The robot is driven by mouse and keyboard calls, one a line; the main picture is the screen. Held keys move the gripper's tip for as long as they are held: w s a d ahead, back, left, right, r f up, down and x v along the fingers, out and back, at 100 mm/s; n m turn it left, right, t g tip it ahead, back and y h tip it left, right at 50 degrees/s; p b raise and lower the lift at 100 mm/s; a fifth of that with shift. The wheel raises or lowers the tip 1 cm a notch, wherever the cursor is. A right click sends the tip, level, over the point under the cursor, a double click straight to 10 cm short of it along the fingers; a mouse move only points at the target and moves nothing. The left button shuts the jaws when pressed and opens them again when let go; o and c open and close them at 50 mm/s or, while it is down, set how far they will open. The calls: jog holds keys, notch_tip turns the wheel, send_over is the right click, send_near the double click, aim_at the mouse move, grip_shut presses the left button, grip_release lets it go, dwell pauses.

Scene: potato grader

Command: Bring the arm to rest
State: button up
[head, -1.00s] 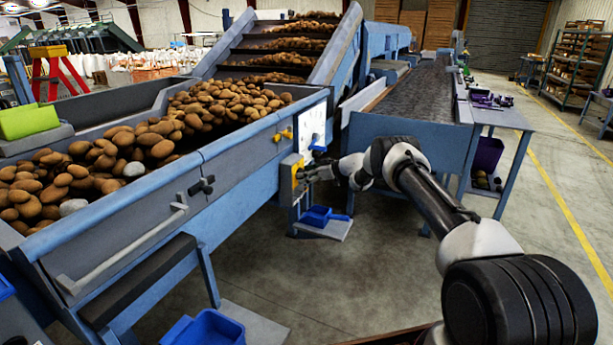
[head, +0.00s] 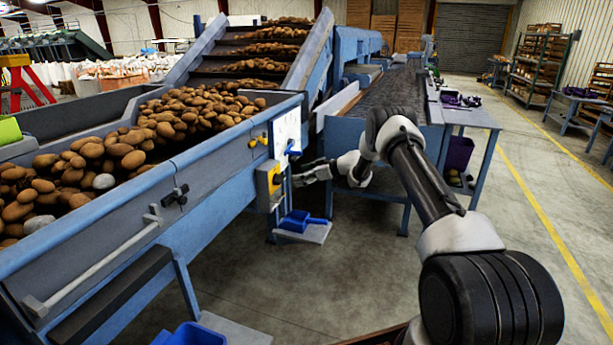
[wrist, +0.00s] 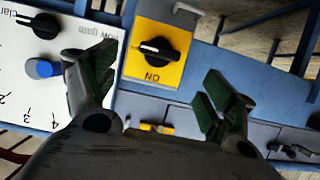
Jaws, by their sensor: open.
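My gripper (head: 298,179) is at the end of my outstretched arm, just right of a yellow switch box (head: 268,180) on the side of the potato hopper. In the wrist view, my gripper (wrist: 160,80) is open, with its two dark green-padded fingers apart and nothing between them. The yellow switch plate (wrist: 160,52) shows beyond the fingers, with a black rotary knob (wrist: 155,50) and upside-down lettering that seems to read ON. In the head view a gap shows between the fingers and the box.
A blue scoop (head: 300,221) lies on a low shelf below. The hopper (head: 150,200) holds potatoes. Open floor (head: 400,290) lies right.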

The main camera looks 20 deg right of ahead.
jog(key=shift+v, duration=1.3)
